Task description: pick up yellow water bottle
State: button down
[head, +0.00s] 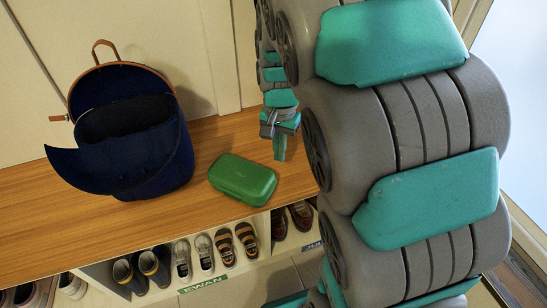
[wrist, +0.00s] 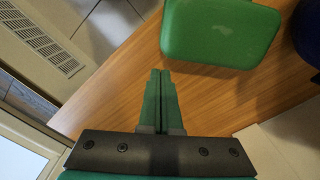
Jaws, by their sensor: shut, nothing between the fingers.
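I see no yellow water bottle in either view. My gripper (head: 279,152) points down over the wooden bench top (head: 60,240), just right of and behind a green lidded box (head: 243,179). In the wrist view its fingers (wrist: 160,74) are together with nothing between them. The green box also shows in the wrist view (wrist: 220,34), just beyond the fingertips and apart from them. An open dark navy bag (head: 130,135) with a brown handle stands on the bench at the left; its inside is too dark to make out.
Cubbies under the bench hold several shoes, including dark boots (head: 155,265) and striped sandals (head: 226,247). A wall stands close behind the bench. The bench top is clear between bag and box. A floor vent (wrist: 40,40) shows in the wrist view.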

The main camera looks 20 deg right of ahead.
aim_at(233, 165)
jog(key=w+a+n+g, duration=0.2)
jog(key=w+a+n, duration=0.35)
jog(key=w, duration=0.35)
jog(key=w+a+n+g, duration=0.1)
jog(key=w+a+n, duration=0.3)
jog(key=w+a, duration=0.4)
jog(key=x, duration=0.3)
jog(key=d+x, duration=0.1)
jog(key=x, duration=0.5)
jog(key=shift+w+d+f, duration=0.2)
jog(key=shift+d+f, duration=0.1)
jog(key=shift+f, duration=0.15)
jog(key=shift+s+d+r, duration=0.1)
jog(key=shift+s, duration=1.7)
jog(key=s, duration=0.2)
jog(key=s+b, duration=0.1)
jog(key=s, duration=0.4)
jog(key=shift+s+d, duration=0.1)
jog(key=shift+d, duration=0.25)
